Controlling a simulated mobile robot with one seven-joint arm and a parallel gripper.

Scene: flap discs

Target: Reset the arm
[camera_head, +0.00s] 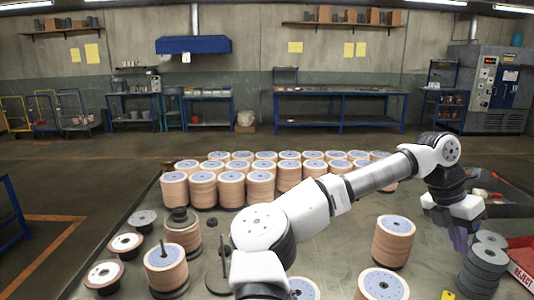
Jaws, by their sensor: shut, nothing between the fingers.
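My arm reaches across the table from the bottom middle to the right. My gripper (459,239) points down at the right side, just left of and above a stack of dark grey discs (484,268). The gripper looks shut and empty; its fingertips are small and partly hard to make out. Many stacks of tan flap discs with pale blue-grey tops (203,190) stand in rows at the back of the table (330,245). The arm hides part of the middle of the table.
Separate tan stacks stand at the left (166,270), right (393,243) and front (381,285). A dark spindle on a round base (222,277) stands left of my arm. A red bin marked REJECT (523,262) is at the right edge. Workbenches line the far wall.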

